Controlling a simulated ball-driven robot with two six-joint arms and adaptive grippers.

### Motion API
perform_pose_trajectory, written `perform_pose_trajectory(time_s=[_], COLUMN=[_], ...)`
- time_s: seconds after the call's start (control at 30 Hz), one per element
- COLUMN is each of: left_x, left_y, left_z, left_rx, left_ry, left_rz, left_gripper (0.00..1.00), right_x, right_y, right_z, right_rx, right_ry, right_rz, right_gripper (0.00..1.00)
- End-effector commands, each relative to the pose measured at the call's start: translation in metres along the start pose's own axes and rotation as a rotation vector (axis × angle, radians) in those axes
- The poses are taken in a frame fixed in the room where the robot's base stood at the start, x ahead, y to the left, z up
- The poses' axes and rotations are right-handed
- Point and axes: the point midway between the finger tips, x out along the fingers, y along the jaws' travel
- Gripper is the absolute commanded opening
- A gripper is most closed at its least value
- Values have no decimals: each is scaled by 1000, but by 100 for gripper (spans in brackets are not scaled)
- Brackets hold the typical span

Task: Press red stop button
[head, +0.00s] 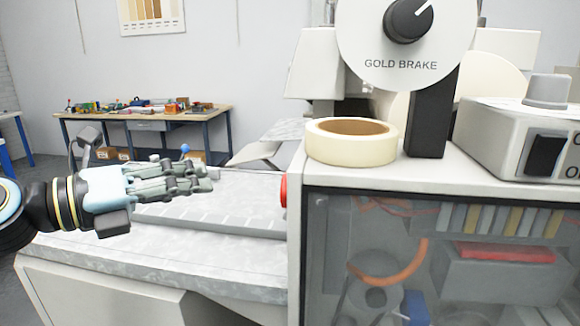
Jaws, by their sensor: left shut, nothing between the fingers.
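The red stop button (284,191) shows edge-on in the head view, sticking out of the left side of the white machine cabinet (296,240). My left gripper (208,176) is to the left of the button, pointing right toward it, with a clear gap between the fingertips and the button. Its fingers are shut with nothing between them. The front face of the button is turned away from view to the left. My right gripper does not show.
A roll of tape (351,141) and the round gold brake dial (407,40) stand on the cabinet top. A switch box (525,135) is at the right. A grey machine bed (120,262) lies below my left gripper. A cluttered workbench (150,115) stands behind.

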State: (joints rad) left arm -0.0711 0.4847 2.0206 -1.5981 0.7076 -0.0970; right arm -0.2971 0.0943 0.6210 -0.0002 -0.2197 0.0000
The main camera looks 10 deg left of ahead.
Motion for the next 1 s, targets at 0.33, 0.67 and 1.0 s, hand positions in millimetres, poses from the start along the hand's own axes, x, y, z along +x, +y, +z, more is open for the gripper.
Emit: perform_pose_trajectory(time_s=[0.33, 0.67, 1.0], left_x=[0, 13, 46], left_y=[-4, -14, -39], left_z=[6, -2, -26], left_rx=[3, -1, -2], left_ry=[-3, -6, -6], left_rz=[-2, -6, -5], left_gripper=[0, 0, 0], right_x=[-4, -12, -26], right_y=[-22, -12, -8], right_z=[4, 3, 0], right_rx=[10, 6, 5], right_ry=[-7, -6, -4], right_rz=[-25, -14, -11], right_gripper=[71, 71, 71])
